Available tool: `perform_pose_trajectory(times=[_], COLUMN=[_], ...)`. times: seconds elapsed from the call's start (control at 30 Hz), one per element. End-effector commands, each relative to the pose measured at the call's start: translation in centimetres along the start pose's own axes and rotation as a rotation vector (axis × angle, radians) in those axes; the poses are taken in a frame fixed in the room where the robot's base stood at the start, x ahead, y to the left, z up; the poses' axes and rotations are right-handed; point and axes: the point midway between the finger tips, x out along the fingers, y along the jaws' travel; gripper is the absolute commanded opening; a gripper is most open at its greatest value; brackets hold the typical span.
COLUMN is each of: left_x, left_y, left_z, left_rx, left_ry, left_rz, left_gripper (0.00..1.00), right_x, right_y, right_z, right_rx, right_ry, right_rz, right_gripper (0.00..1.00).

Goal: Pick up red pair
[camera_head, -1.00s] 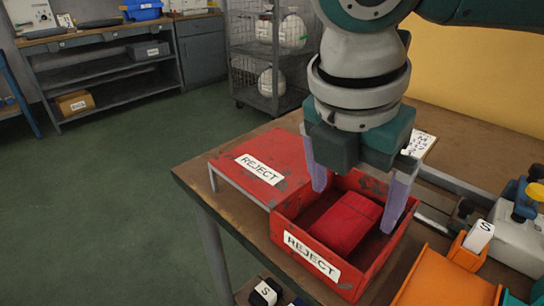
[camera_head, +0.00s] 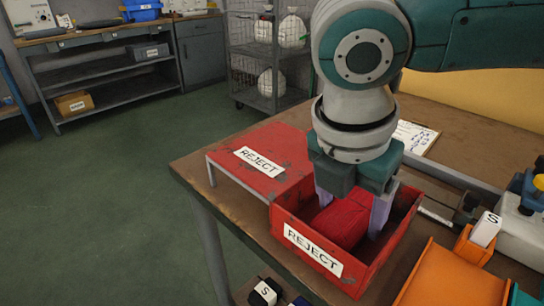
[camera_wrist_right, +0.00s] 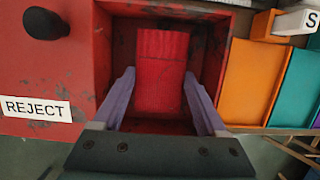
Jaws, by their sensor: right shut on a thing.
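The red pair (camera_head: 338,224) is a folded red bundle with a ribbed end. It lies inside the red bin labelled REJECT (camera_head: 318,262), and it also shows in the right wrist view (camera_wrist_right: 160,88). My right gripper (camera_head: 350,214) points down into the bin, with its pale purple fingers on both sides of the pair, shut on it. The fingertips are partly hidden by the bin in the head view. The pair is still within the bin walls. My left gripper is not in view.
A red REJECT lid or platform (camera_head: 282,152) adjoins the bin on the left. An orange tray (camera_head: 452,278) stands close on the right, with a small orange holder bearing an S tag (camera_head: 486,229) behind it. A paper sheet (camera_head: 415,137) lies behind my arm.

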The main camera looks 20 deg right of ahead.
Motion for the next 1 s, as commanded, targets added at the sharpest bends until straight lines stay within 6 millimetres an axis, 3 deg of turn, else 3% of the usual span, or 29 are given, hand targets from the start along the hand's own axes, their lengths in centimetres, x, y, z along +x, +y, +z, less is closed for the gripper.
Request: perform_pose_trajectory(times=[0.07, 0.4, 0.77, 1.0], left_x=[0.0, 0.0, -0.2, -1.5], left_y=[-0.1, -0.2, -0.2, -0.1], left_z=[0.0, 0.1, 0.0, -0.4], left_rx=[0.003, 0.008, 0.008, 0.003], left_ry=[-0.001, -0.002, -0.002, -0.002], left_rz=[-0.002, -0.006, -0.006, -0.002], left_gripper=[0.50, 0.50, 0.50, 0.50], right_x=[0.0, 0.0, -0.7, -4.4], right_y=[0.0, 0.0, 0.1, 0.1], right_z=[0.0, 0.0, 0.2, 1.2], right_rx=[0.000, 0.000, 0.001, 0.001], right_ry=[0.000, 0.000, 0.000, 0.000], right_rz=[0.000, 0.000, 0.002, 0.004], right_gripper=[0.57, 0.19, 0.18, 0.18])
